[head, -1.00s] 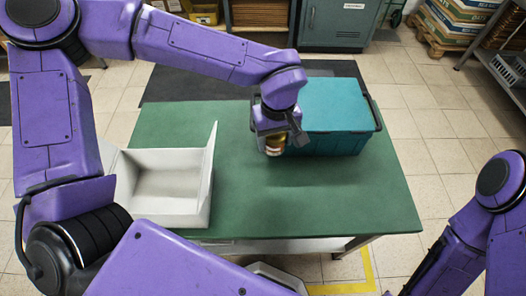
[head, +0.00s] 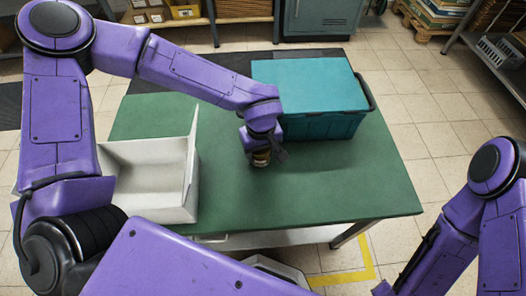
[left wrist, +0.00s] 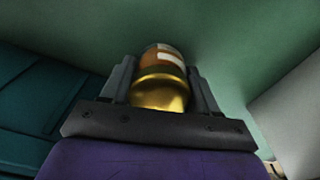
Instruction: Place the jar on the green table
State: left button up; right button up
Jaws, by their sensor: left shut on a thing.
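The jar (head: 261,158) has a gold lid and a brown body with a white label. My left gripper (head: 262,150) is shut on it, over the green table (head: 300,190), between the white bin and the teal crate. In the left wrist view the jar (left wrist: 161,80) sits between the two fingers (left wrist: 160,92), lid toward the camera. I cannot tell whether its base touches the table. My right arm shows at the right edge, but its gripper is out of view.
A teal lidded crate (head: 318,125) stands at the back right of the table. An open white bin (head: 150,205) stands at the left. The table's front and right parts are clear. Shelves and a grey cabinet (head: 322,20) stand behind.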

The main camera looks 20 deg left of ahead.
pick_arm(q)
jog(key=o, duration=1.3)
jog(key=r, duration=0.6)
jog(key=r+p, duration=0.1)
jog(key=r, duration=0.5)
jog(key=shift+s+d+r, duration=0.1)
jog(key=shift+s+d, duration=0.05)
jog(key=shift+d, duration=0.05)
